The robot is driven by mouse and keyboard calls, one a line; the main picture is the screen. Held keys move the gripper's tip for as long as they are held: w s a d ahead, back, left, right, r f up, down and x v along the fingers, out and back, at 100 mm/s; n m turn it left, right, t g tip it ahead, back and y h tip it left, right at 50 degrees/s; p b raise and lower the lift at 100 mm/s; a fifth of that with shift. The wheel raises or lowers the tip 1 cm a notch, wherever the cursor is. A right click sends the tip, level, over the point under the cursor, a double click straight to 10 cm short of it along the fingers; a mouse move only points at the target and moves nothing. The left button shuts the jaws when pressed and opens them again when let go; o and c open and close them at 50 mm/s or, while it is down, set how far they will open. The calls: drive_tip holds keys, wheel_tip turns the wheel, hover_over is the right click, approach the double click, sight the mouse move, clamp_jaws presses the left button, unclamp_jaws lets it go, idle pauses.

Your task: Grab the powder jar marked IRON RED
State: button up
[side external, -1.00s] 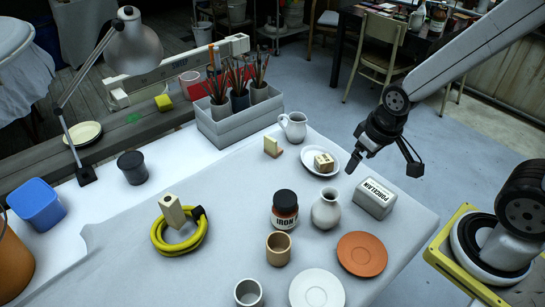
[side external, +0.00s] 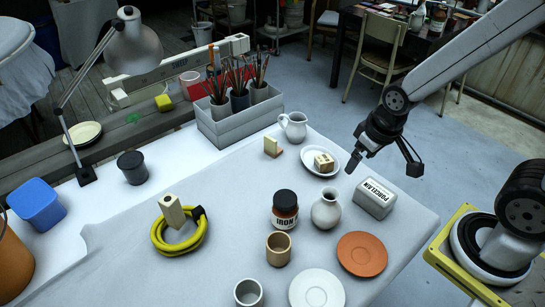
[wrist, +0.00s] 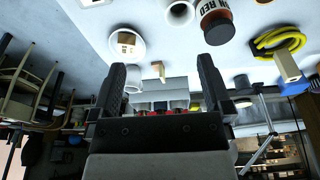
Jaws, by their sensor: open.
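The IRON RED jar (side external: 285,211) is a brown jar with a black lid and a pale label. It stands upright on the grey cloth, just left of a grey vase. In the wrist view the jar (wrist: 217,22) appears upside down at the top, and its label shows part of the words. My gripper (side external: 379,160) is open and empty in the air, above and to the right of the jar, near the table's right edge. In the wrist view my gripper's fingers (wrist: 164,80) are spread wide, apart from the jar.
Close by the jar are the grey vase (side external: 326,209), a tan cup (side external: 278,248) and a PORCELAIN block (side external: 374,198). A terracotta saucer (side external: 362,254) and white saucer (side external: 316,289) lie nearer the front. A yellow coil (side external: 179,240) lies left, with bare cloth between it and the jar.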

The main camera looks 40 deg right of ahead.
sight(294, 206)
drive_tip(key=w+a+f+t, duration=0.1)
drive_tip(key=w+a+f, duration=0.1)
drive_tip(key=w+a+f+t, duration=0.2)
drive_tip(key=w+a+f, duration=0.1)
drive_tip(key=shift+w+f+y, duration=0.15)
drive_tip(key=shift+f+y, duration=0.15)
drive_tip(key=a+f+t, duration=0.1)
drive_tip(key=f+t, duration=0.1)
drive_tip(key=w+a+f+t, duration=0.1)
drive_tip(key=a+f+t, duration=0.3)
drive_tip(key=shift+w+a+f, duration=0.1)
drive_tip(key=shift+w+f, duration=0.1)
drive_tip(key=shift+f, duration=0.2)
drive_tip(key=shift+s+a+f+n+t, duration=0.3)
drive_tip(key=shift+s+f+t, duration=0.1)
drive_tip(key=shift+s+t, duration=0.25)
drive_tip(key=shift+s+f+t, duration=0.35)
drive_tip(key=shift+s+f, duration=0.1)
drive_tip(key=shift+s, duration=0.2)
drive_tip(key=shift+x, duration=1.35)
drive_tip(key=shift+w+a, duration=0.1)
